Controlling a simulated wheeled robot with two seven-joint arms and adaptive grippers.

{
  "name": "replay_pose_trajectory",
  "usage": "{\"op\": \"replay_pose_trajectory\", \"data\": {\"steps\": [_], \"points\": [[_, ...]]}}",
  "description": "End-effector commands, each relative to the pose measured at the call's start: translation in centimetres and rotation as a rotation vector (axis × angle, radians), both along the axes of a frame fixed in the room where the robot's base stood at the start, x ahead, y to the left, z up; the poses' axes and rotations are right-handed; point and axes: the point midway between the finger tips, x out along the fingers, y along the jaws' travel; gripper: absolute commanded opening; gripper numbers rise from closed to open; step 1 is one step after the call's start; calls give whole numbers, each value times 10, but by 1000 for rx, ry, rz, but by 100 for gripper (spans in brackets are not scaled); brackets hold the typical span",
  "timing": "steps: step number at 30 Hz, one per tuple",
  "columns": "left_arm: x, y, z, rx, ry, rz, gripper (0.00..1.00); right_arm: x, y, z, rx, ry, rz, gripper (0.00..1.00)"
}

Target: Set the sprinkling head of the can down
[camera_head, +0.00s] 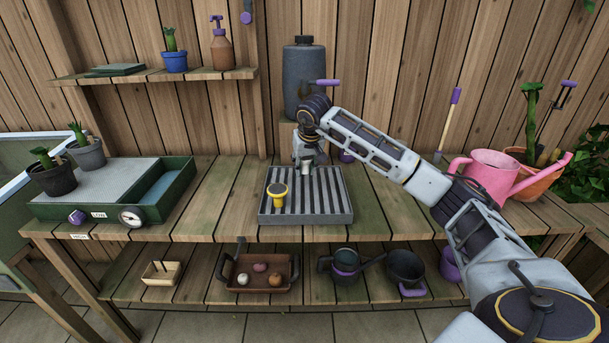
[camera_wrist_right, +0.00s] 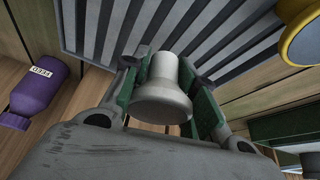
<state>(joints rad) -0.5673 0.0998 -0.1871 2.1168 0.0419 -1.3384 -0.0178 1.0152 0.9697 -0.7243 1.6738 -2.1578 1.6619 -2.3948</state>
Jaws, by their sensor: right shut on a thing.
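My right gripper (camera_head: 306,164) is shut on a pale grey, bell-shaped piece, which I take to be the sprinkling head (camera_wrist_right: 164,90). In the right wrist view it sits between the two green-padded fingers of the gripper (camera_wrist_right: 168,95), its wide end toward the camera. The gripper points down over the back of the grey slatted tray (camera_head: 346,215); I cannot tell whether the head touches the slats. A pink watering can (camera_head: 490,172) stands at the right of the bench. My left gripper is not in view.
A yellow piece with a dark top (camera_head: 277,199) stands on the tray's left part. A dark tank (camera_head: 304,75) rises behind the gripper. A purple bottle (camera_wrist_right: 42,90) is near the gripper. A green case (camera_head: 170,200) lies left; bare planks (camera_head: 222,205) separate it from the tray.

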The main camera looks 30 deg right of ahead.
Motion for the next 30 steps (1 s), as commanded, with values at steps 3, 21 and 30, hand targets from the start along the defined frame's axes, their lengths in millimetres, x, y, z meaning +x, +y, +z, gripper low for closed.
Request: {"op": "replay_pose_trajectory", "data": {"steps": [3, 21, 30], "points": [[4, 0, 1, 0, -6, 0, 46, 0, 0, -3, 0, 0, 0, 0], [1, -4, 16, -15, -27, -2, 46, 0, 0, -35, 0, -1, 0, 0], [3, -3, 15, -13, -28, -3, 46, 0, 0, -38, 0, 0, 0, 0]]}}
